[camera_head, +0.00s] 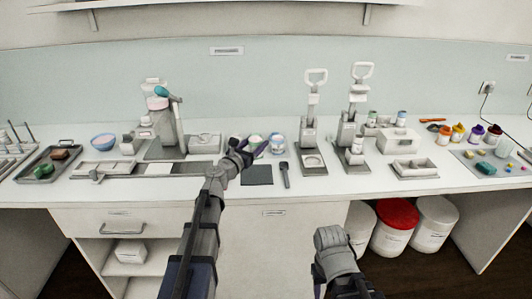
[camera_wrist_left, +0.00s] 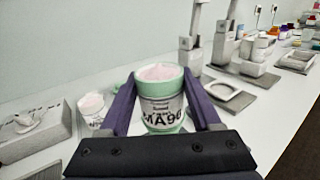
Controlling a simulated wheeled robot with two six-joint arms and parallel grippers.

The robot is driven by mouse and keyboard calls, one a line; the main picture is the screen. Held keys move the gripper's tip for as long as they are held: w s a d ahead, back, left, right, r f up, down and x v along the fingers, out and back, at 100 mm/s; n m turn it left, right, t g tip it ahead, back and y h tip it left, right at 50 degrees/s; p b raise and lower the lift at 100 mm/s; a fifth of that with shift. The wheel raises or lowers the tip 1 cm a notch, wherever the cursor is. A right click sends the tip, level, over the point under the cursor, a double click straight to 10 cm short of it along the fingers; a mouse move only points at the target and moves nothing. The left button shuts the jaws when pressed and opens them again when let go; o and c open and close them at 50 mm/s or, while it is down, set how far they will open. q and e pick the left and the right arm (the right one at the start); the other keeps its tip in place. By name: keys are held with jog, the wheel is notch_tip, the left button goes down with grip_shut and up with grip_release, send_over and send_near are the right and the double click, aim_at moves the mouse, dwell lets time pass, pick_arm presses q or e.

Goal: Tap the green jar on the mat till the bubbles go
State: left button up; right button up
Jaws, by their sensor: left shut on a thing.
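The green jar (camera_wrist_left: 162,100) has a green rim and base, a white label with black letters, and pale pink contents. It stands upright between the two purple fingers of my left gripper (camera_wrist_left: 160,105), which is shut on it. In the head view my left gripper (camera_head: 255,149) is just behind the dark square mat (camera_head: 257,175) and partly covers the jar. I cannot tell whether the jar's base touches the table. Bubbles are too small to make out. Part of my right arm shows low in the head view, but its jaws cannot be made out.
A dark spatula-like tool (camera_head: 285,174) lies right of the mat. A white jar with a blue band (camera_head: 278,144) stands behind it. Grey hand presses (camera_head: 312,135) stand to the right. The table's front edge is close.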

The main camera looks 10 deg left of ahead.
pick_arm(q)
jog(key=shift+w+f+y+b, duration=0.15)
jog(key=shift+f+y+b, duration=0.2)
jog(key=shift+f, duration=0.45)
pick_arm(e)
jog(key=shift+f, duration=0.75)
pick_arm(q)
notch_tip(320, 180, down, 4)
jog(key=b, duration=0.4)
jog(key=shift+f, duration=0.15)
pick_arm(e)
notch_tip(320, 180, down, 4)
jog(key=shift+f, duration=0.2)
pick_arm(q)
notch_tip(320, 180, down, 3)
jog(key=b, duration=0.3)
jog(key=shift+r+p, duration=1.55)
jog(key=shift+r, duration=0.1)
grip_shut()
jog(key=shift+f, duration=0.15)
